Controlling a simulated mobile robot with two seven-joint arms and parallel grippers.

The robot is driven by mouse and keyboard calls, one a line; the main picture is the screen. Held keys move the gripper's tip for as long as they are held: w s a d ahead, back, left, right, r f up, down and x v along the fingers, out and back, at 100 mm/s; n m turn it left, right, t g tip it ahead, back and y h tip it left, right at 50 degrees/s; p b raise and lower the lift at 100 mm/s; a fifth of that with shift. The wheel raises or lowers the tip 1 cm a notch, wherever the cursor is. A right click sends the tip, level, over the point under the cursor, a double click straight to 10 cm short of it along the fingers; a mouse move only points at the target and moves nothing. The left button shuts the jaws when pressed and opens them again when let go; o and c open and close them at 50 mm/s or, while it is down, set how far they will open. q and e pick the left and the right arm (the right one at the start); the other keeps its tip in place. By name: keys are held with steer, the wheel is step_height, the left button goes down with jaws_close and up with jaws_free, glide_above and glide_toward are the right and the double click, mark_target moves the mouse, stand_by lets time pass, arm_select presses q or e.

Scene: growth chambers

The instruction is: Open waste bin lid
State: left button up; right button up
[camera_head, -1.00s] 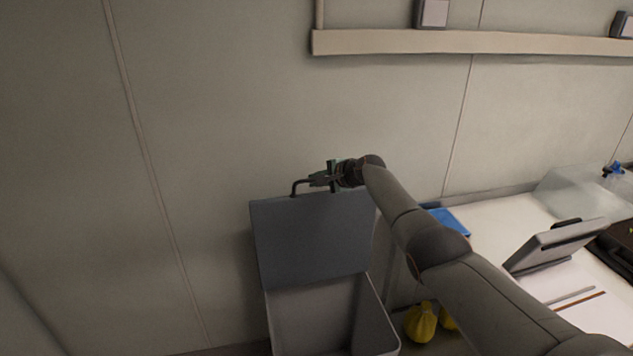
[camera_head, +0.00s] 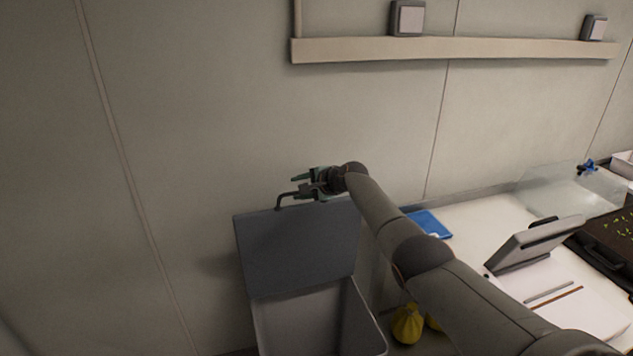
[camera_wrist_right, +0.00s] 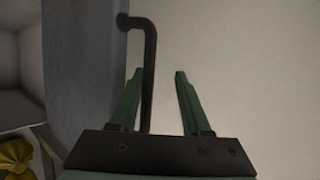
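The waste bin (camera_head: 318,325) stands open against the wall, and its inside shows. Its grey lid (camera_head: 297,247) is raised nearly upright at the back; the lid also shows in the right wrist view (camera_wrist_right: 75,60). A dark bent handle (camera_head: 287,197) sticks up from the lid's top edge; in the right wrist view the handle (camera_wrist_right: 149,70) runs between the fingers, close to the left one. My right gripper (camera_head: 302,187) is at the lid's top edge. Its green fingers (camera_wrist_right: 156,85) are spread apart and not clamped on the handle. My left gripper is out of view.
A white bench (camera_head: 485,215) is at the right, with a blue item (camera_head: 430,224), a grey stand (camera_head: 532,246) and a dark tray on it. Yellow bags (camera_head: 407,324) lie beside the bin. A wall ledge (camera_head: 450,48) runs above. The left side is bare wall.

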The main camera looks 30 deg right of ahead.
steer(key=shift+s+d+r+p, duration=0.3)
steer(key=shift+s+r+p, duration=0.6)
steer(key=shift+p, duration=0.35)
steer(key=shift+s+d+r, duration=0.25)
steer(key=shift+s+r, duration=0.15)
steer(key=shift+s, duration=0.1)
steer(key=p+v, duration=0.1)
steer(key=v, duration=0.7)
steer(key=shift+s+p, duration=0.3)
steer(key=shift+s+a+f, duration=0.1)
steer(key=shift+f, duration=0.2)
